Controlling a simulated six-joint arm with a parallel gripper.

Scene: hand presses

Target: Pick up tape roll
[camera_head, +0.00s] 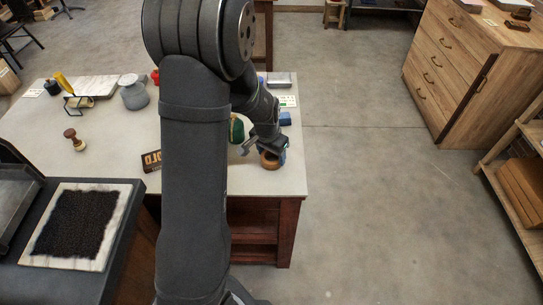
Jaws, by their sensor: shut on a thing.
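The tape roll (269,161) is a small brown-orange ring near the right front edge of the white-topped table (215,185). My gripper (268,149) reaches down over it from above and is shut on it. The fingers hide part of the roll. I cannot tell whether the roll touches the table top or is just above it.
A green object (236,130), a dark lettered box (151,161) and a blue block (285,118) are near the gripper. A grey jar (133,93), a wooden-handled stamp (75,140) and a yellow-handled roller (64,83) stand left. My arm hides the table's middle.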

